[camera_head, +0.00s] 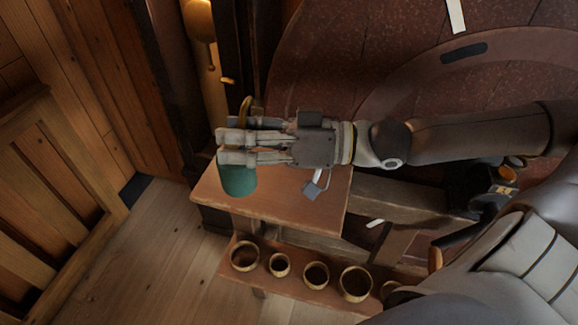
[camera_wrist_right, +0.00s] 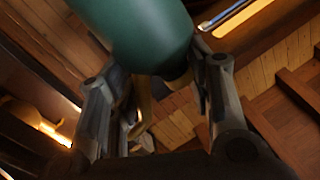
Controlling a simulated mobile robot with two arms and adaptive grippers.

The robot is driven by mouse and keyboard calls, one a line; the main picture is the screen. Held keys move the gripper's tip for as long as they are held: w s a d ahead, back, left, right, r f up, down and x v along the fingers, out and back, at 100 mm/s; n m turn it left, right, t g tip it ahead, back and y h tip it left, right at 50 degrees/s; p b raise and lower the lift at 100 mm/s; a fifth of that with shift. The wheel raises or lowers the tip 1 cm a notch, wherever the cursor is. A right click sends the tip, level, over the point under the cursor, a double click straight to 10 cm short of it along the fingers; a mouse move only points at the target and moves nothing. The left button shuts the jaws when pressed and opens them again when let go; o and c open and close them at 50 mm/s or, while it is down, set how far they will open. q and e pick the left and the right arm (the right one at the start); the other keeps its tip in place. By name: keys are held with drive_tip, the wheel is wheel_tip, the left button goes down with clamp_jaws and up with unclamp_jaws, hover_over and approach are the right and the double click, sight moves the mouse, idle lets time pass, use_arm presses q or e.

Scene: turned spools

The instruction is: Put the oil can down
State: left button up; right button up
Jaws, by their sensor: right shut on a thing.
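The oil can (camera_head: 238,180) is dark green with a brass-coloured part that shows beyond my fingers in the head view. My right gripper (camera_head: 222,147) comes in from the right and is shut on the oil can. In the right wrist view the green body of the oil can (camera_wrist_right: 142,35) fills the top middle, between the two fingers of the right gripper (camera_wrist_right: 160,95). The oil can appears over the left end of a wooden bench top (camera_head: 300,205); I cannot tell whether it touches it. My left gripper is not in view.
A lower wooden shelf (camera_head: 300,287) holds several round, hollow turned wooden pieces (camera_head: 316,274) in a row. A wood-panelled wall (camera_head: 75,80) stands at the left. Plank floor (camera_head: 160,250) shows at lower left.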

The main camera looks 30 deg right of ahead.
drive_tip(key=shift+w+d+f+b, duration=0.45)
drive_tip(key=shift+w+d+f, duration=0.1)
drive_tip(key=shift+d+f, duration=1.55)
drive_tip(key=shift+w+d+f+b, duration=0.4)
drive_tip(key=shift+w+d+f, duration=0.2)
drive_tip(key=shift+d+f, duration=1.5)
drive_tip(key=shift+w+d+f+b, duration=0.45)
drive_tip(key=shift+w+d+f, duration=0.1)
drive_tip(key=shift+d+f, duration=1.5)
drive_tip(key=shift+a, duration=0.1)
drive_tip(key=shift+f, duration=0.1)
drive_tip(key=o, duration=1.4)
